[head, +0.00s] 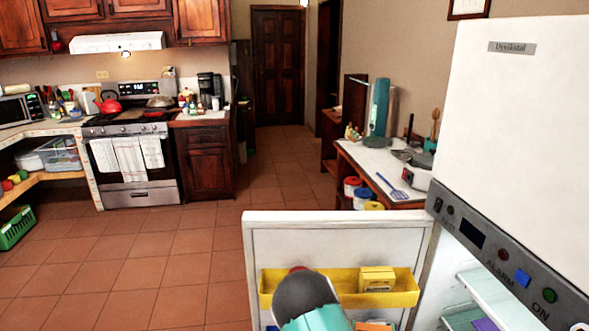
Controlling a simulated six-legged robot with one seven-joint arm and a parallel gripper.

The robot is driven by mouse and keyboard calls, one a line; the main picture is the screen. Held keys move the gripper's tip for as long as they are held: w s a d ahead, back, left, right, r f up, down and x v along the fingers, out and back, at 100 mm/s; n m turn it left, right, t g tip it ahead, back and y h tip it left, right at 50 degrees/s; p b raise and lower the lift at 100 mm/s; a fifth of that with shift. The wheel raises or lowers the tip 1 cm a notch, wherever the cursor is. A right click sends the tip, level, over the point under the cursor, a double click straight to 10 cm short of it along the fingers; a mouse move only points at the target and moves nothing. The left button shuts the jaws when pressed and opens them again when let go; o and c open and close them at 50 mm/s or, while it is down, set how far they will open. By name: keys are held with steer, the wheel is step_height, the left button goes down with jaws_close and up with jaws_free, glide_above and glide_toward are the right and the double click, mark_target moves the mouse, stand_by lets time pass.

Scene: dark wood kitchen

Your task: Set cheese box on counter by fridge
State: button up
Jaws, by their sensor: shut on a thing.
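The white fridge (520,120) stands at the right with its door (335,228) open toward me. A yellow box (377,279) sits in the yellow door bin (405,298); it may be a cheese box, but its label is too small to read. A grey and teal part of my arm shows at the bottom centre, in front of the bin. My gripper's fingers and anything in them are out of sight. The counter by the fridge, with a white top (372,160), stands behind the open door.
The tiled floor (190,250) is clear at left. A stove (130,150) stands at the back left. Fridge shelves (497,283) show at lower right.

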steer(key=a+f+n+y, duration=0.2)
steer(key=a+y, duration=0.1)
steer(key=a, duration=0.4)
steer(key=shift+w+a, duration=0.25)
steer(key=shift+w, duration=0.2)
steer(key=shift+d+r, duration=0.1)
steer(key=shift+r, duration=0.05)
